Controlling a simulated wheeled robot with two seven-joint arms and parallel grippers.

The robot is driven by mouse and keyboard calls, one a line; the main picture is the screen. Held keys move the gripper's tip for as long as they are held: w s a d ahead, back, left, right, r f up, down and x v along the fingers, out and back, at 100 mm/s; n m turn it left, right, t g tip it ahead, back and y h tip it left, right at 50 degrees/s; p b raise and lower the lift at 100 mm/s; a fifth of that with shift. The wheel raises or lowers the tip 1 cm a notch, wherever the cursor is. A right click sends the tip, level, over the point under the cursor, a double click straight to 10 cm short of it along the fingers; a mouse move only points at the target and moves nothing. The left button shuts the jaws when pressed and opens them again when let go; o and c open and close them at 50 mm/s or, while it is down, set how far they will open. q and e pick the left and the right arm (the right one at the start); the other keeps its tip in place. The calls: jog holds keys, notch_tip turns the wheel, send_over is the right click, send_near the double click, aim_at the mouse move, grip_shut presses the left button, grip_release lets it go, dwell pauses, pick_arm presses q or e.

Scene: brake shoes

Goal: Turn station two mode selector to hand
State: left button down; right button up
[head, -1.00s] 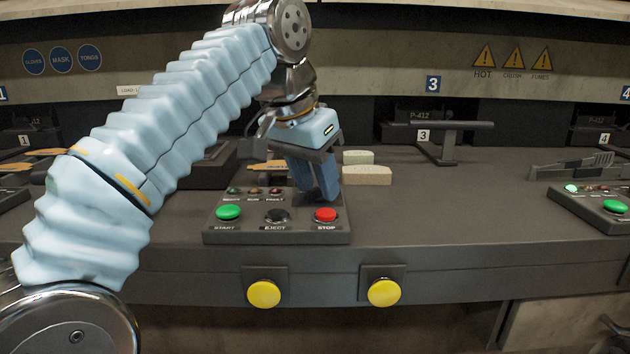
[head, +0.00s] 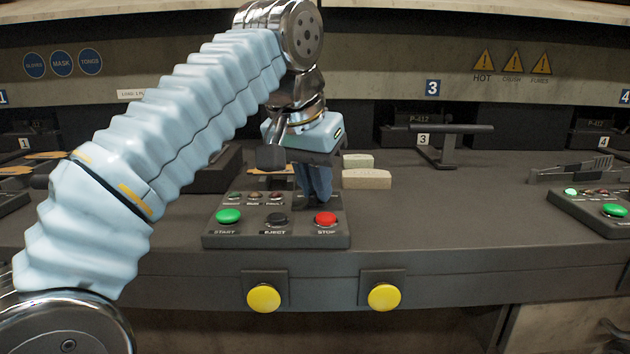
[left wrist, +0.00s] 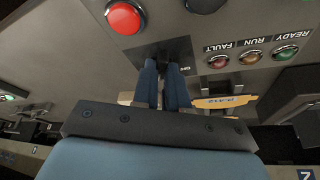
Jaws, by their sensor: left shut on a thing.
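The station two control panel (head: 213,239) sits at the front of the bench, with a green START button (head: 228,216), a black EJECT button (head: 276,219) and a red STOP button (head: 326,219). My left gripper (head: 312,193) points down at the panel's back right part. In the left wrist view its blue fingers (left wrist: 166,68) are close together at a dark plate (left wrist: 178,48) beside the FAULT lamp (left wrist: 219,61). They are shut on the mode selector, which they hide along with its pointing direction. My right gripper is not in view.
Two pale blocks (head: 367,179) lie just right of the gripper. Two yellow buttons (head: 264,297) stick out of the bench front. A T-shaped stand (head: 449,143) is farther right. The bench between the panels is clear.

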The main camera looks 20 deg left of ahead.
pick_arm(q)
jog(key=n+y+p, duration=0.1)
jog(key=n+y, duration=0.1)
jog(key=n, duration=0.3)
jog(key=shift+d+n, duration=0.15)
jog(key=shift+n, duration=0.15)
dwell(0.4)
jog(key=c, duration=1.2)
grip_release()
jog(key=shift+o, duration=0.2)
jog(key=p+v, duration=0.6)
jog(key=v, duration=0.7)
jog(key=shift+d+r, duration=0.2)
jog(key=shift+r, duration=0.15)
jog(key=shift+s, duration=0.1)
